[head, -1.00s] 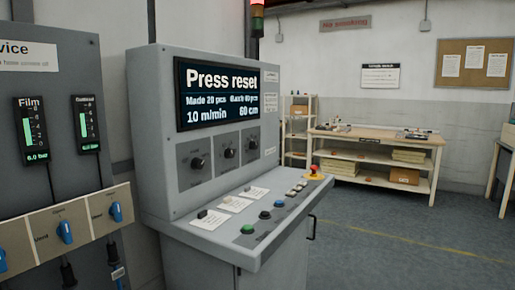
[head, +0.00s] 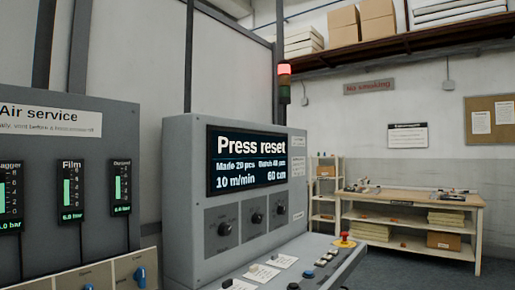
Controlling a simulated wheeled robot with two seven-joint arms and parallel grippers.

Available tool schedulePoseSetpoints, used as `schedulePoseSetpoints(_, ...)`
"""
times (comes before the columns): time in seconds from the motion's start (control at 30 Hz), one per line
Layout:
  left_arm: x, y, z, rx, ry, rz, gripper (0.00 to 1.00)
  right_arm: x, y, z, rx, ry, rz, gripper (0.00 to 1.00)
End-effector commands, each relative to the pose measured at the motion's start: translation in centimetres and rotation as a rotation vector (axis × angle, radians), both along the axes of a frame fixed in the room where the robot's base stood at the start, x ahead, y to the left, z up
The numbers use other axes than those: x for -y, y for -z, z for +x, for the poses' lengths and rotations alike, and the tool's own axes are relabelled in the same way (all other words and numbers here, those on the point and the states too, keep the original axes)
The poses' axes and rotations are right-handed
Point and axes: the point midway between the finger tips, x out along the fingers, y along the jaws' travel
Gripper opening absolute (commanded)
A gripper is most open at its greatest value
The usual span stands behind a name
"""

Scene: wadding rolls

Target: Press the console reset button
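The grey console (head: 182,200) stands in the middle of the head view. Its screen (head: 250,160) reads "Press reset", with "10 m/min" and "60 cm" below. Three black knobs sit on the panel under the screen. The sloping desk (head: 318,254) carries small buttons (head: 320,262), pale label cards and a red mushroom button (head: 344,240) on a yellow base at the far end. The near part of the desk is cut off by the lower edge, and I cannot read which button is reset. Neither of my grippers is in view.
An "Air service" panel (head: 50,150) with gauges and blue knobs stands at left. A lamp tower (head: 285,82) glows red behind the console. A wooden workbench (head: 410,204) stands at the back right. Floor (head: 400,272) shows between desk and bench.

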Motion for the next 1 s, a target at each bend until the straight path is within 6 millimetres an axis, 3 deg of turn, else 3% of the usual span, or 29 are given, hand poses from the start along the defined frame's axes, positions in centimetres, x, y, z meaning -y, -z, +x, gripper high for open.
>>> schedulePoseSetpoints(0.13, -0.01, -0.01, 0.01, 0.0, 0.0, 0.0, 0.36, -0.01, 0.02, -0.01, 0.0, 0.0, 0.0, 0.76)
schedulePoseSetpoints(0.17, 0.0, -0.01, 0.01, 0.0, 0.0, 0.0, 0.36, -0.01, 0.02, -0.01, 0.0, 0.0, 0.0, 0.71)
schedulePoseSetpoints(0.4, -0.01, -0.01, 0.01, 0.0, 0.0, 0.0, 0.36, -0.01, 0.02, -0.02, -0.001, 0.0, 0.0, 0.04)
schedulePoseSetpoints(0.43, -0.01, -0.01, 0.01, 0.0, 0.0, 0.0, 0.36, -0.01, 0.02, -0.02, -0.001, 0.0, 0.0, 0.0)
schedulePoseSetpoints(1.0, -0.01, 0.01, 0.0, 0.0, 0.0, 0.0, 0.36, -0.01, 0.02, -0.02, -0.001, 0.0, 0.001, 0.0)
